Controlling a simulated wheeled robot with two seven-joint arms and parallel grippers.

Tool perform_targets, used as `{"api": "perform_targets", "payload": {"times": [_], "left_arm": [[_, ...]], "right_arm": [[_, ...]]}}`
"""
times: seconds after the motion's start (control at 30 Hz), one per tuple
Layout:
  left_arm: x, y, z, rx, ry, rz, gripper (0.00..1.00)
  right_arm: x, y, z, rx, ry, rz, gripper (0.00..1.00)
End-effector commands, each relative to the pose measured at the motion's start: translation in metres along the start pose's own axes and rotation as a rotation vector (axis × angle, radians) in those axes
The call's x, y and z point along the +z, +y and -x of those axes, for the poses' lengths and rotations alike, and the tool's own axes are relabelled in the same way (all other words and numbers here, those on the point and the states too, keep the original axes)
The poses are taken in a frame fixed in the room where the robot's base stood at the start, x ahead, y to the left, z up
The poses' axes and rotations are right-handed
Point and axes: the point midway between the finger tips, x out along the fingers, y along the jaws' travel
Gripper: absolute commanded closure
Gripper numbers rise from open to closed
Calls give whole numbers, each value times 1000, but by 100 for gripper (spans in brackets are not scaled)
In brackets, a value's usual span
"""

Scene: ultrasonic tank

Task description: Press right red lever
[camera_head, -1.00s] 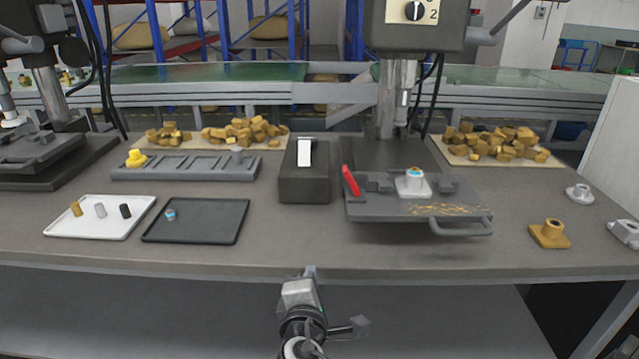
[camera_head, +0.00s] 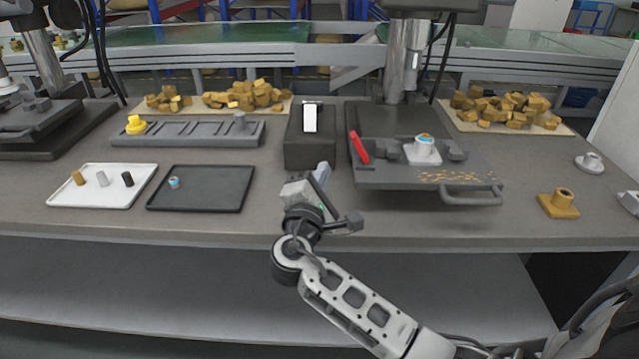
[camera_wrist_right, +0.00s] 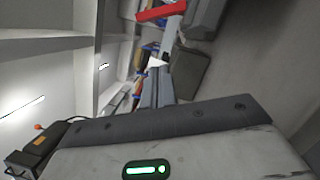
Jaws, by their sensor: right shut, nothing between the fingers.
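The red lever (camera_head: 359,147) stands tilted at the left edge of the grey machine plate (camera_head: 425,179). It also shows as a red bar at the top of the right wrist view (camera_wrist_right: 160,12). My right gripper (camera_head: 323,171) is shut and empty. It is in front of and to the left of the lever, near the front of the dark box, apart from the lever. Its closed fingers show in the right wrist view (camera_wrist_right: 163,86). My left gripper is not in view.
A dark box (camera_head: 306,152) with a white switch (camera_head: 310,118) stands left of the lever. A white fitting (camera_head: 423,152) sits on the plate. A black tray (camera_head: 215,199) and a white tray (camera_head: 75,210) lie left. A yellow flanged part (camera_head: 559,203) stands right.

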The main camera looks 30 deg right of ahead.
Motion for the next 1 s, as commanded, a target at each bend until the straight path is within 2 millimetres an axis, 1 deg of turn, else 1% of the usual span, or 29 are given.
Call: {"api": "perform_targets", "payload": {"times": [0.03,0.2,0.3,0.4,0.5,0.6,1.0], "left_arm": [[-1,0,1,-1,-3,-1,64],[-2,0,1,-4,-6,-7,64],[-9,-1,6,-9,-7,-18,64],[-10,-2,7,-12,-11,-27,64],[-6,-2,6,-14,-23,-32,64],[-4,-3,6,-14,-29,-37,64],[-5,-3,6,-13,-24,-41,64]], "right_arm": [[1,2,-13,3,-3,3,100],[2,2,-47,0,-3,1,100],[20,3,-48,1,0,2,100],[31,1,-50,0,1,1,100],[37,1,-52,0,0,1,100],[39,0,-52,0,1,0,100],[39,0,-52,-2,1,-7,100]]}}
